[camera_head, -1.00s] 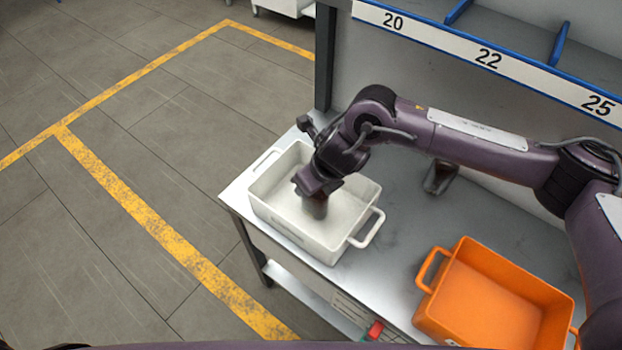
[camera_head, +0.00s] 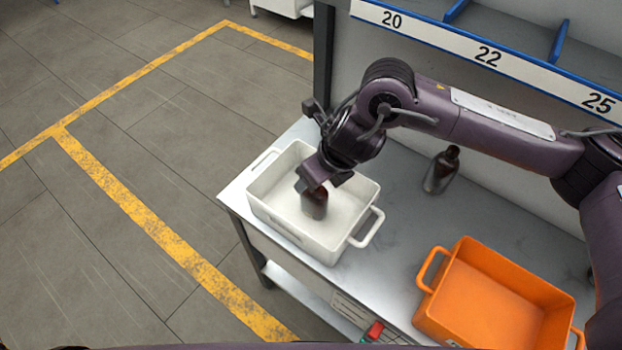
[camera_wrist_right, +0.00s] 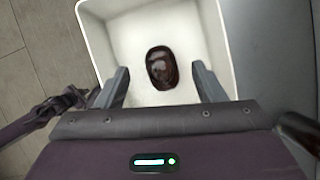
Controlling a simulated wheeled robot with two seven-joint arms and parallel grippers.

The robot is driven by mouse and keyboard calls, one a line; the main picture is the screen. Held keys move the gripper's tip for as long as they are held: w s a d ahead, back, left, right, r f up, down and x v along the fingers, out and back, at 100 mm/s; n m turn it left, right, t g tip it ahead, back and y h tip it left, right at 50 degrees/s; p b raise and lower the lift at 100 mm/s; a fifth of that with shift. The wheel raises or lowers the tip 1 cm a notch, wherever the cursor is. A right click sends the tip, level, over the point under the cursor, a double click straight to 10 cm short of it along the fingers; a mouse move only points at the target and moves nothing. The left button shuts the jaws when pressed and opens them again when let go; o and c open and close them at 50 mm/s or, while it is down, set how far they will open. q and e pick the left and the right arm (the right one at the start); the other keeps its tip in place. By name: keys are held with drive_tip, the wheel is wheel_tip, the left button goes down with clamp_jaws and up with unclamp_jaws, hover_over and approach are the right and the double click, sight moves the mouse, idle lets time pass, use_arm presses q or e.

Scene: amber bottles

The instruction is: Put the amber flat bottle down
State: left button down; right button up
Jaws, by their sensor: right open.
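The amber flat bottle (camera_head: 315,204) stands inside the white crate (camera_head: 352,253), near its middle. In the right wrist view the bottle (camera_wrist_right: 161,68) is seen from above between my open fingers, with clear space on both sides. My right gripper (camera_head: 321,182) is open above the bottle and hides its top in the head view; the gripper also shows in the wrist view (camera_wrist_right: 163,85). My left gripper is not in view in the head camera.
A second dark bottle (camera_head: 441,170) stands on the grey bench (camera_head: 395,228) behind the crate, by the back panel. An orange crate (camera_head: 492,302) stands at the front right. The bench between the crates is clear. A numbered shelf rail (camera_head: 489,57) runs above.

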drive_tip(key=v, duration=0.7)
drive_tip(key=shift+a+f, duration=0.1)
